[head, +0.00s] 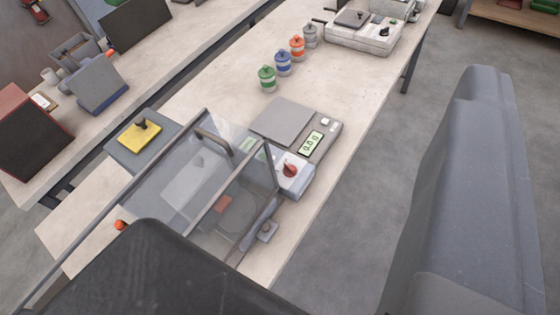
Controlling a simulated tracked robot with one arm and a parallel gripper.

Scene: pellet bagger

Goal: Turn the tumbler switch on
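A yellow plate with an upright dark lever (141,125) sits on a flat grey base (117,148) on the bench at left. It looks like a tumbler switch, but I cannot tell its on or off position. A red knob (290,170) is on a light grey housing beside a clear hinged cover (185,185). A small grey box with a knob (267,231) stands near the bench's front edge. Large dark and grey parts of my own body fill the bottom and right. I cannot make out fingertips, and nothing held is visible.
The clear cover with its handle (214,142) stands over part of the bench. A scale (287,122) and several coloured jars (283,63) are behind it. A second bench (185,45) with a laptop-like stand (100,83) is at upper left. The floor at right is clear.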

